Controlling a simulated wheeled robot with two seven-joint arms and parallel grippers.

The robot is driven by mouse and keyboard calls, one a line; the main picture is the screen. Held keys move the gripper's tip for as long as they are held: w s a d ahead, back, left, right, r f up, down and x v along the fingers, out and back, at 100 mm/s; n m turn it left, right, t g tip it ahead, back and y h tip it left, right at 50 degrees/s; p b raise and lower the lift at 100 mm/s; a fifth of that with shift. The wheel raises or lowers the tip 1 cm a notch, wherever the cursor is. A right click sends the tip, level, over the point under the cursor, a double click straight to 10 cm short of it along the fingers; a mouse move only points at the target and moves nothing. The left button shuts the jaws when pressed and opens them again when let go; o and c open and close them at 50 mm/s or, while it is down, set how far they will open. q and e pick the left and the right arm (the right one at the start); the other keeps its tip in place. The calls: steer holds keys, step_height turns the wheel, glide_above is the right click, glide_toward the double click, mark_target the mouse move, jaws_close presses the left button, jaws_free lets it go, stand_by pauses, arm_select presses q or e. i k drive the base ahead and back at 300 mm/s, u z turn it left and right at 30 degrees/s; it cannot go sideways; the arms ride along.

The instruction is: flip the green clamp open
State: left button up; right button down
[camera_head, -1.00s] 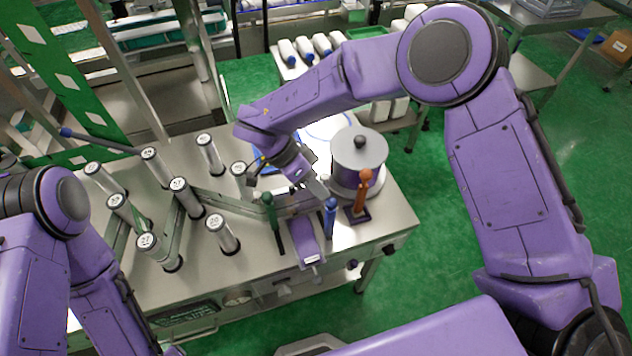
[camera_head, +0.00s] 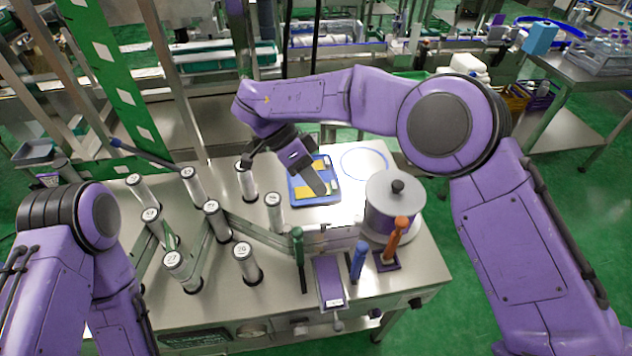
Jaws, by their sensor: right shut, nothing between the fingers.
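The green clamp (camera_head: 298,246) stands on the steel machine top, its handle about upright, left of the purple block. My right gripper (camera_head: 319,188) is shut and empty. It hangs behind the green clamp and slightly to its right, in front of the blue tray in the picture, apart from the clamp. A blue clamp handle (camera_head: 359,258) and an orange clamp handle (camera_head: 396,236) stand to the right of the green one. My left arm is at the left edge; its gripper is not in view.
Several numbered rollers (camera_head: 212,220) stand left of the green clamp, with a pale band running among them. A purple block (camera_head: 328,280) lies between the green and blue clamps. A grey lidded pot (camera_head: 392,205) stands at the right. A blue tray (camera_head: 314,198) lies behind.

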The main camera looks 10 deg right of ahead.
mark_target(299, 248)
steer(key=k, duration=1)
